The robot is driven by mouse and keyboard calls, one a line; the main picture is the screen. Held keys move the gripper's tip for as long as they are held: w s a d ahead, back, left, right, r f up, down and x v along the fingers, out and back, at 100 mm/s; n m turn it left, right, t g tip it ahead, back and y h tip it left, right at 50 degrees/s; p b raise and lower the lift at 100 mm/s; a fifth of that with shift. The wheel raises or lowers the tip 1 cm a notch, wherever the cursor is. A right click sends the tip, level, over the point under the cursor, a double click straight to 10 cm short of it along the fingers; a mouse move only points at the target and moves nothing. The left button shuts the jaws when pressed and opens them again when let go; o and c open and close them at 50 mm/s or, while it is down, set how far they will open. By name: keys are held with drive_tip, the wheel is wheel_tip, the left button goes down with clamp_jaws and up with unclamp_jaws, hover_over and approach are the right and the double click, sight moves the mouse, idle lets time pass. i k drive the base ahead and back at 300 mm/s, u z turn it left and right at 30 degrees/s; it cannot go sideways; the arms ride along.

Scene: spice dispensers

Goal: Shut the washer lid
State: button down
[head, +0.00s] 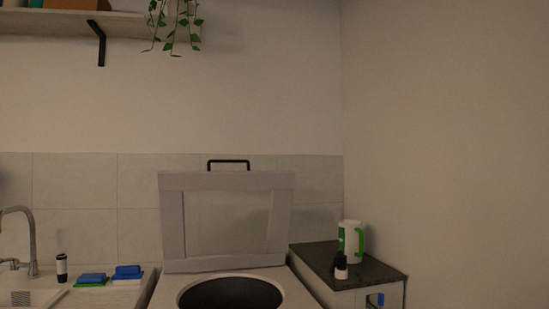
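The washer (168,291) stands at the bottom centre of the head view, a light grey top-loader with a dark round opening (231,293). Its lid (172,225) is open and stands nearly upright at the back, in front of the tiled wall. The lid is a grey square frame with a paler recessed panel. A black handle (228,161) sits on the lid's top edge. The front of the washer is cut off by the frame. My gripper is not in view.
A dark-topped cabinet (375,272) on the right holds a white and green jug (350,240) and a small dark-and-white bottle (340,268). On the left are a sink tap (30,240), a bottle (62,268) and sponges (127,271). A shelf (70,23) with a plant hangs above.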

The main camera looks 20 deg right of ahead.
sight(172, 184)
drive_tip(key=z, duration=0.3)
drive_tip(key=i, duration=1.35)
drive_tip(key=u, duration=0.75)
